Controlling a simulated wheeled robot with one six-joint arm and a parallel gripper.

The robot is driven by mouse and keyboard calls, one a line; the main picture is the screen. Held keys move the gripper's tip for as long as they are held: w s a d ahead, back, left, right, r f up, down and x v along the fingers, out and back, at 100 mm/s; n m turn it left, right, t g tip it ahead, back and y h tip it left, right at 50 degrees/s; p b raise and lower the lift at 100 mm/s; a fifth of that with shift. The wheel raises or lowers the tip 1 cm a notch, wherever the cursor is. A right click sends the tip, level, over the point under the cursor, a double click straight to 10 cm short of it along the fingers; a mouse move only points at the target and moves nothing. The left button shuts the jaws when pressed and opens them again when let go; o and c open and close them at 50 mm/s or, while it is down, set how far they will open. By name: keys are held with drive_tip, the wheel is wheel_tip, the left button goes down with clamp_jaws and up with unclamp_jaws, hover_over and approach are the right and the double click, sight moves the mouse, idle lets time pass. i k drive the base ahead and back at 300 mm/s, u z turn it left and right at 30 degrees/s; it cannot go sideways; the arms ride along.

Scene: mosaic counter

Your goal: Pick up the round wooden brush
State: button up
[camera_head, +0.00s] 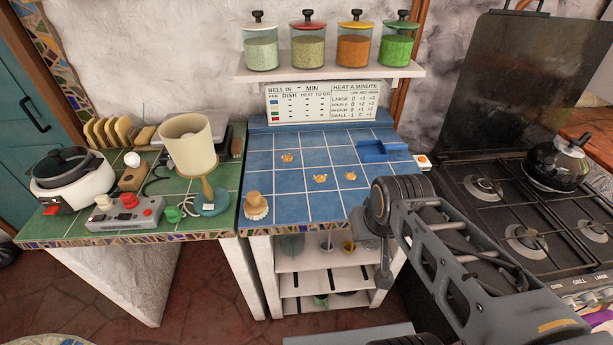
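The round wooden brush (257,203) stands upright near the front left corner of the blue tiled counter (305,205). It has a tan wooden top and pale bristles below. Its sides look clear, with nothing touching it. My arm reaches in from the lower right. Its end, with what seems to be my gripper (383,272), hangs down by the counter's front right corner, well to the right of the brush. The fingers cannot be made out, so open or shut is unclear. Nothing held is visible.
Several small golden crumb piles (320,178) lie on the blue tiles. A blue dustpan-like tray (383,150) is at the back right. Left, a green counter holds a lamp (188,143) and a control box (125,212). A stove (520,215) stands right. Tiles around the brush are free.

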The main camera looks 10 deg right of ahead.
sight(255, 207)
drive_tip(key=z, duration=2.05)
drive_tip(key=k, duration=1.6)
drive_tip(key=u, duration=2.35)
drive_tip(key=i, duration=0.5)
drive_tip(key=z, duration=0.05)
